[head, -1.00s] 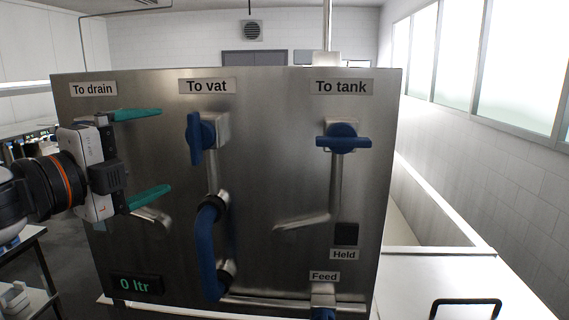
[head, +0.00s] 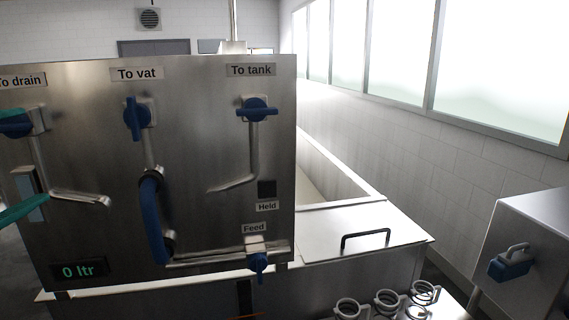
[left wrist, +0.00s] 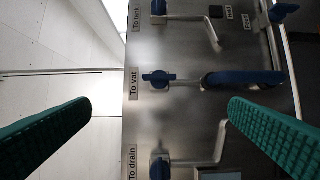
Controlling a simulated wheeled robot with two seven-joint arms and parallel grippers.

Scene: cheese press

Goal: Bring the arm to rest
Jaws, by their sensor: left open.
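My left gripper (head: 28,160) shows at the left edge of the head view as two green fingers, spread apart with nothing between them. In the left wrist view the same open fingers (left wrist: 160,108) stand in front of the steel panel, with no object between them. My right gripper is in neither view. The panel (head: 205,160) carries blue valve handles: "To drain" (head: 14,124), partly behind the upper finger, "To vat" (head: 136,118), upright, "To tank" (head: 257,111), lying level, and "Feed" (head: 258,262), pointing down.
A blue hose (head: 152,215) bulges from the panel's middle. A display (head: 79,271) reads 0 ltr. A white lid with a black handle (head: 366,238) lies right of the panel. Several round moulds (head: 388,302) stand at the bottom, and a steel box (head: 530,250) at the right.

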